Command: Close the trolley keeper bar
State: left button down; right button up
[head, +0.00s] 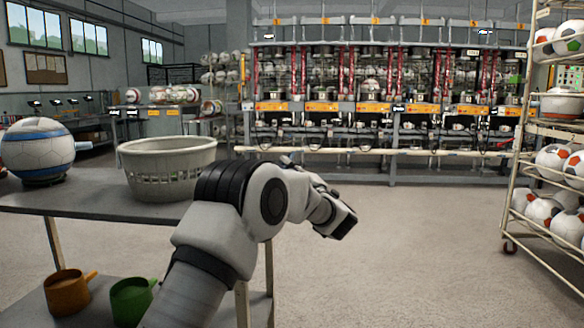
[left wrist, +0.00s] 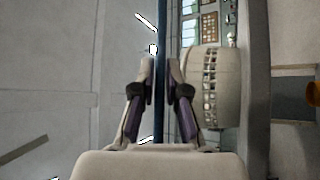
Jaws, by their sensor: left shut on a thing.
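A wheeled rack of balls, the likely trolley (head: 518,150), stands at the right edge of the head view. A keeper bar cannot be made out on it. My right gripper is not in view.
A grey table (head: 90,202) at the left bears a pale basket (head: 168,165) and a blue-and-white ball (head: 38,150). An orange mug (head: 66,292) and a green mug (head: 130,300) are on its lower shelf. The floor (head: 420,240) between table and rack is clear.

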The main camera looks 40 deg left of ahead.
pick_arm(q)
jog(key=shift+s+a+r+n+g+h+p, duration=0.45)
jog(key=shift+a+n+h+p, duration=0.4)
jog(key=shift+n+p, duration=0.25)
jog(key=shift+s+a+r+n+g+h+p, duration=0.35)
jog(key=shift+s+a+n+g+h+p, duration=0.2)
jog(key=shift+a+n+h+p, duration=0.6)
jog(key=shift+s+a+r+n+g+h+p, duration=0.4)
jog(key=shift+s+a+n+h+p, duration=0.2)
jog(key=shift+n+p, duration=0.5)
jog(key=shift+n, duration=0.25)
jog(key=c, duration=1.2)
grip_release()
jog(key=shift+f, duration=0.1)
jog(key=v, duration=1.2)
